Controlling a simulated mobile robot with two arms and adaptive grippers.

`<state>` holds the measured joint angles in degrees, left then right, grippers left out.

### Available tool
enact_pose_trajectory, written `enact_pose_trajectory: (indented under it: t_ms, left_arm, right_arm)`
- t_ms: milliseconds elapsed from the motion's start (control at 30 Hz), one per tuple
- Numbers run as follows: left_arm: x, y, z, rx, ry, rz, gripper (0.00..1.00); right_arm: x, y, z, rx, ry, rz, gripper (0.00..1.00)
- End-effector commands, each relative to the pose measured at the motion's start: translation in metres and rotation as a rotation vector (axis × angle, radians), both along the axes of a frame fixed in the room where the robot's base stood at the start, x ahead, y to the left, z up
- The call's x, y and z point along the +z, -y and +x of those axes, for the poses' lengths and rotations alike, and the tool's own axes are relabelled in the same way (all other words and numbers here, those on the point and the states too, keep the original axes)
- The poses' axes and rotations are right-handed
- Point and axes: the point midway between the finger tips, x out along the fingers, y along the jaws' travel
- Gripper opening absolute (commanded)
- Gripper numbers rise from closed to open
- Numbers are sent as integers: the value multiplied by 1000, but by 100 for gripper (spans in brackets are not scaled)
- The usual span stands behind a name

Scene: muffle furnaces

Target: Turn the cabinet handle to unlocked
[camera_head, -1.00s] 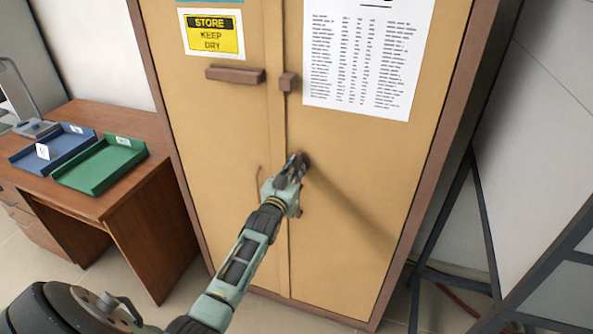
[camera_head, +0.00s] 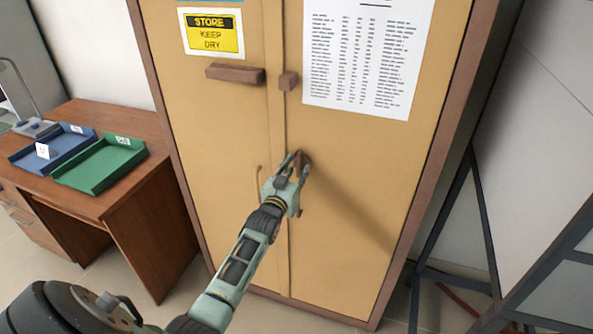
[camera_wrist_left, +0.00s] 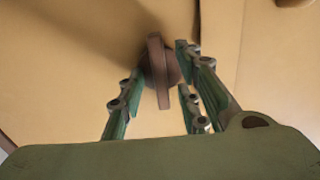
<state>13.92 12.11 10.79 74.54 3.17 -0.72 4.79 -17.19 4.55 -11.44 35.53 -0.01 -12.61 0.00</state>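The tan cabinet (camera_head: 350,235) stands in front of me with its doors shut. Its turning handle is a brown round knob with a narrow raised bar; it shows best in the left wrist view (camera_wrist_left: 157,72), where the bar stands nearly upright. In the head view the handle (camera_head: 304,160) is partly hidden by my gripper. My left gripper (camera_head: 297,163) is open at the handle, and in the left wrist view its fingers (camera_wrist_left: 160,77) lie on either side of the bar, with gaps visible. My right gripper is not in view.
A wooden desk (camera_head: 130,195) with blue (camera_head: 62,140) and green (camera_head: 100,165) trays stands left. A dark metal frame (camera_head: 483,220) stands right of the cabinet.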

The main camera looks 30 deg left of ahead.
Motion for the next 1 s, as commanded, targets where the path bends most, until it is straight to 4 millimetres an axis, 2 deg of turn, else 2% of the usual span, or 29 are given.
enact_pose_trajectory:
  t_ms: [233, 700, 833, 1000]
  left_arm:
    - [-1, 3, -10, -1, 0, -1, 31]
    - [0, 24, -98, 0, -1, 0, 31]
    - [-1, 27, -111, 0, -1, 0, 31]
    - [0, 28, -117, 0, 0, 0, 31]
  right_arm:
    - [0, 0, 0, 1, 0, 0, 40]
    - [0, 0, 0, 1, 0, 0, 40]
    - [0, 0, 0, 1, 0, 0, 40]
    - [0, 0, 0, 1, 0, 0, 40]
